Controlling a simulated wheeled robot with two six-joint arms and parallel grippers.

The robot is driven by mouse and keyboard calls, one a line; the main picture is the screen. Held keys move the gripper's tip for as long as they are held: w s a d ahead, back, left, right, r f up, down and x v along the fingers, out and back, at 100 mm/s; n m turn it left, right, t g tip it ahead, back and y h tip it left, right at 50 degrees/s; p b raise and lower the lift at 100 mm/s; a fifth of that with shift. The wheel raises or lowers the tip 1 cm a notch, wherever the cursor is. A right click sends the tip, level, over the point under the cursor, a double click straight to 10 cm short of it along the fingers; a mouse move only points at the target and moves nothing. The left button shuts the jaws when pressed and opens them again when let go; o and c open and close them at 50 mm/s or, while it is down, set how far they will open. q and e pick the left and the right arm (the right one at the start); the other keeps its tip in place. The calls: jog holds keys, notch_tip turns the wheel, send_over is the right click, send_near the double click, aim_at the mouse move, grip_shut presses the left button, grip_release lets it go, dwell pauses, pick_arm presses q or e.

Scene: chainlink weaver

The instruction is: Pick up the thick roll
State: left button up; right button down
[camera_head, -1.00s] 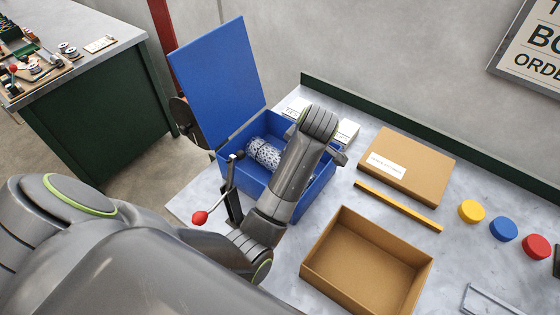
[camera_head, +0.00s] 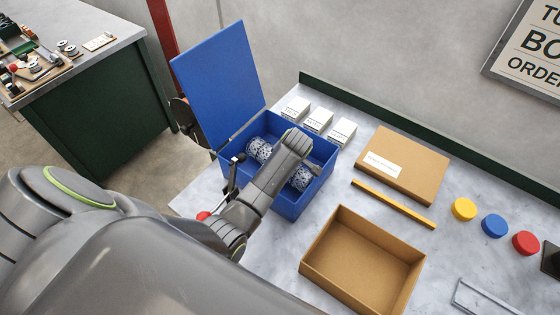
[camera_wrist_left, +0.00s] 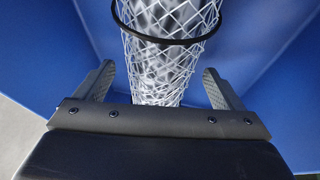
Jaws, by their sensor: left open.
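A roll of silvery wire mesh (camera_head: 258,150) lies in the open blue box (camera_head: 288,206). Mesh also shows on the other side of my left arm (camera_head: 300,179); I cannot tell whether it is the same roll. In the left wrist view the mesh roll (camera_wrist_left: 165,60) runs away from the camera with a black ring around it. My left gripper (camera_wrist_left: 158,72) is open, one finger on each side of the roll, with gaps between fingers and mesh. In the head view my wrist is over the box and hides the fingers. My right gripper is not in view.
The box's blue lid (camera_head: 218,82) stands open at the left. A red-knobbed lever (camera_head: 204,215) is at the box's front. An open cardboard box (camera_head: 318,262), a closed carton (camera_head: 402,166), a yellow bar (camera_head: 393,204) and small white boxes (camera_head: 318,120) are on the bench.

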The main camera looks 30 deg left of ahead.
pick_arm(q)
jog(key=shift+w+f, duration=0.1)
jog(key=shift+f, duration=0.15)
jog(key=c, duration=1.2)
jog(key=shift+c, duration=0.8)
jog(key=shift+r, duration=0.15)
